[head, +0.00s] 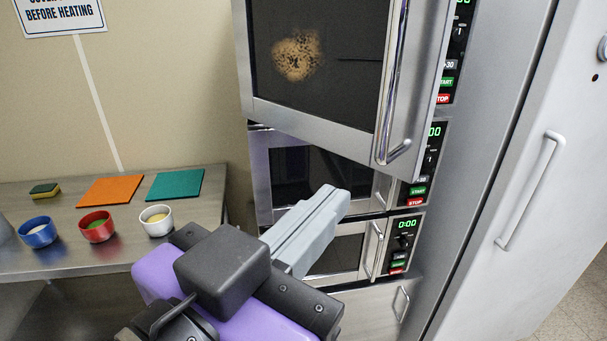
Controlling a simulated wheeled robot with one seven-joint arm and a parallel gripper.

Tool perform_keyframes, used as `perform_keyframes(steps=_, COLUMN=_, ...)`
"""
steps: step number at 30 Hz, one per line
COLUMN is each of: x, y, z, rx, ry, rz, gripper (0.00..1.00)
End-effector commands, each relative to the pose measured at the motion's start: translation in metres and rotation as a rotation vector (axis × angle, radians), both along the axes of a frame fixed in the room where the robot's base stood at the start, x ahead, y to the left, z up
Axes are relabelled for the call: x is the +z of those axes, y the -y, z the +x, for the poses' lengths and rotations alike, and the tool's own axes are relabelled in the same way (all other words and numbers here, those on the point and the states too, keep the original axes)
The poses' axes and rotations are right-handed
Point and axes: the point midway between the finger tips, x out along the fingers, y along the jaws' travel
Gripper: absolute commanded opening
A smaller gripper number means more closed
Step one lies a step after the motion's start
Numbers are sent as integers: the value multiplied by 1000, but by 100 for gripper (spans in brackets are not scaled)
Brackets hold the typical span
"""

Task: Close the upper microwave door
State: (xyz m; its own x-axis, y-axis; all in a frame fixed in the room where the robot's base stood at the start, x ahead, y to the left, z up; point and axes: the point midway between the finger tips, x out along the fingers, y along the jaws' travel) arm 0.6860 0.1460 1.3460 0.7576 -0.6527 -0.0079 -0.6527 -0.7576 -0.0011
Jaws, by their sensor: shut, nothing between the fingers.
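The upper microwave door (350,85) has a dark window with a brown splatter and a vertical metal handle (393,80) on its right side. It stands ajar, with its right side standing out in front of the control panel (456,60) and its lower edge hanging out over the middle microwave. My gripper (336,200) is shut and empty. Its tip lies below the door's lower edge in the picture, in front of the middle microwave's door (350,175), and seems apart from the upper door. The depth between them is hard to tell.
The lower microwave (340,250) is shut. A tall grey cabinet (510,180) with a long handle stands at the right. At the left, a steel table (110,260) holds blue, red and white bowls, orange and teal mats, and a sponge (45,190).

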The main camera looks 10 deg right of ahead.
Motion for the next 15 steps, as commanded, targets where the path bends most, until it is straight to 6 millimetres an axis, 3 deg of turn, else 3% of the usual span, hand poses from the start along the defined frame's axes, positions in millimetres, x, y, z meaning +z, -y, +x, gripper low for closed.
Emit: perform_keyframes(steps=15, x=2, y=63, z=72, rx=-2, ry=-2, rz=-2, gripper=0)
